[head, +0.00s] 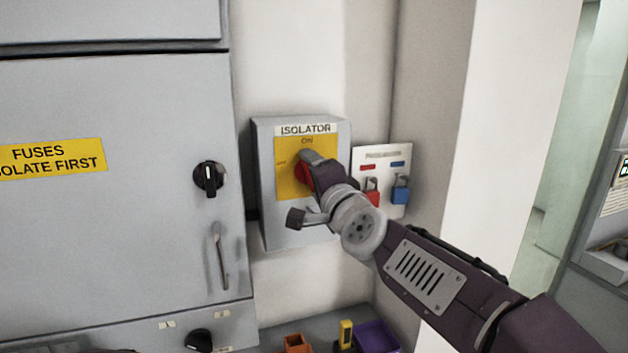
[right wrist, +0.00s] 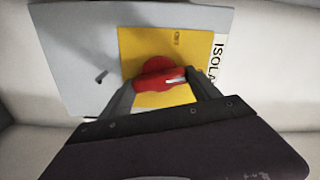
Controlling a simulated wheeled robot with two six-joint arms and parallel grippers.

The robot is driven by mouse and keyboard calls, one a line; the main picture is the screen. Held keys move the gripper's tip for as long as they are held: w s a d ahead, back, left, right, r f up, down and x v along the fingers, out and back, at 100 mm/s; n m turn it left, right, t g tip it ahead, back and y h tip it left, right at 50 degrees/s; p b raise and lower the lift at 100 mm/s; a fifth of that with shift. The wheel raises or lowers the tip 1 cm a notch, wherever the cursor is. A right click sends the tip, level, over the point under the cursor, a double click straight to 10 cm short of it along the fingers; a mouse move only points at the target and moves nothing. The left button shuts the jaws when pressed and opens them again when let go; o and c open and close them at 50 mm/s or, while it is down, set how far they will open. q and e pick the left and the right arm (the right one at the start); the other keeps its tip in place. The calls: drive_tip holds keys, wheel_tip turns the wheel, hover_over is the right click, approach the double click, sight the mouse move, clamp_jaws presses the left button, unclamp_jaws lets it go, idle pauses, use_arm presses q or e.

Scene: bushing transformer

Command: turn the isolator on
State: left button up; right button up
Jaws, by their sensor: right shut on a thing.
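The isolator (head: 268,215) is a grey box on the wall with a yellow plate and an "ISOLATOR" label. Its red knob (head: 301,172) is mostly hidden behind my right gripper (head: 310,163) in the head view. In the right wrist view the red knob (right wrist: 158,75) sits between the fingertips of my right gripper (right wrist: 160,82), which is shut on the ends of its handle bar. The white mark on the handle points towards the "ISOLATOR" label side, where "ON" is printed.
A grey cabinet (head: 110,230) with a black rotary switch (head: 209,178) and a handle (head: 220,256) stands left of the isolator. A padlock board (head: 396,153) with a red and a blue padlock (head: 401,190) hangs close on the right. Small bins, one purple (head: 376,337), lie below.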

drive_tip(key=shift+f+m, duration=0.1)
drive_tip(key=shift+m, duration=1.5)
drive_tip(key=o, duration=1.4)
